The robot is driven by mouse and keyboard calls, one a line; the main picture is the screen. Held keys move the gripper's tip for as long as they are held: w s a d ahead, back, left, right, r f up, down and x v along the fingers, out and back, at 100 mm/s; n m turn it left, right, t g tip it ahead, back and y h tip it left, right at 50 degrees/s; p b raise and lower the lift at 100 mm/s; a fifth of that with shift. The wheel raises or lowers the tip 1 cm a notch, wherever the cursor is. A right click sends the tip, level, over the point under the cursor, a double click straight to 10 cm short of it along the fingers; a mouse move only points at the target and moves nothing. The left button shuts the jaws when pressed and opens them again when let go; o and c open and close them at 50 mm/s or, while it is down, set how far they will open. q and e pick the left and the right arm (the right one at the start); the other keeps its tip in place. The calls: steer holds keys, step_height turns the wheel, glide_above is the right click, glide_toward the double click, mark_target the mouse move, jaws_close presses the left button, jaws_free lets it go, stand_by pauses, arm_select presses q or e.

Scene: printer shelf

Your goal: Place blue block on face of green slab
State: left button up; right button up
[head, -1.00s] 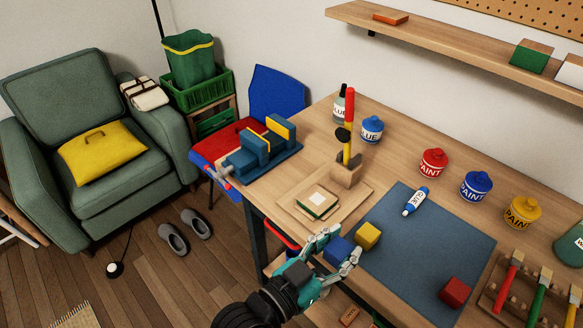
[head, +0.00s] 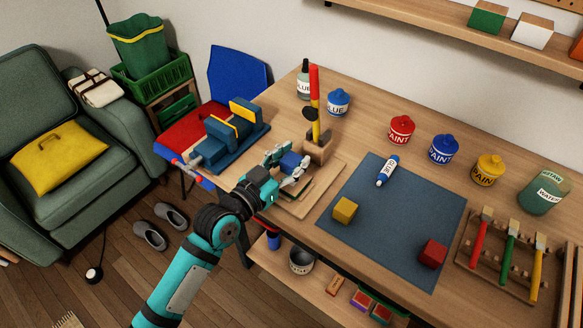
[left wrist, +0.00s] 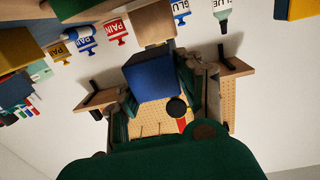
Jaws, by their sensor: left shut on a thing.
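My left gripper (head: 285,166) is shut on the blue block (head: 291,161) and holds it over the wooden board (head: 325,184) by the back left of the table. The blue block (left wrist: 152,82) also shows large between the fingers in the left wrist view. The green slab, pale on its face with a white square in the earlier view, is mostly or fully hidden behind my gripper now. I cannot tell whether the block touches it. My right gripper is not in view.
A yellow block (head: 344,210), a red block (head: 433,252) and a glue tube (head: 387,171) lie on the blue mat (head: 385,225). Paint jars line the back.

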mark_target(291, 168)
arm_select(q)
steer(key=shift+w+f, duration=0.1)
steer(key=shift+f, duration=0.3)
step_height(291, 168, down, 2)
steer(key=shift+a+f, duration=0.1)
steer(key=shift+f, duration=0.4)
steer(key=o, duration=1)
steer(key=shift+o, duration=0.2)
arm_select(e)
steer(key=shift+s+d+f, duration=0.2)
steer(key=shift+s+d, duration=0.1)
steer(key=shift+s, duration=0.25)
